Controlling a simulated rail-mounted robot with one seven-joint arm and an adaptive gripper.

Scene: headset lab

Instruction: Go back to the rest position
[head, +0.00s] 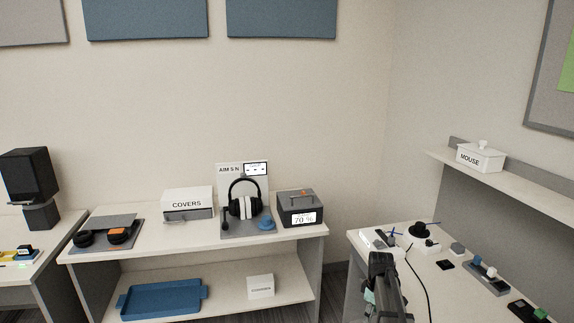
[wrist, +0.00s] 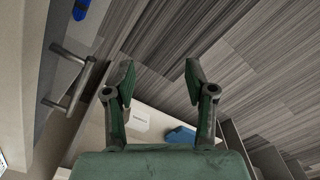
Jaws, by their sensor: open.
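My gripper (wrist: 158,82) shows in the wrist view with its two fingers spread apart and nothing between them. Below it in that view is the grey striped floor, with a shelf edge close by on the left. In the head view my arm (head: 384,290) rises at the bottom, in front of the right-hand bench; the fingertips cannot be made out there.
The middle table (head: 150,245) holds a COVERS box (head: 187,204), a headset on a stand (head: 244,205) and a grey 70 % box (head: 297,208). A blue tray (head: 160,299) lies on its lower shelf. The right bench (head: 455,290) carries several small parts and a cable.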

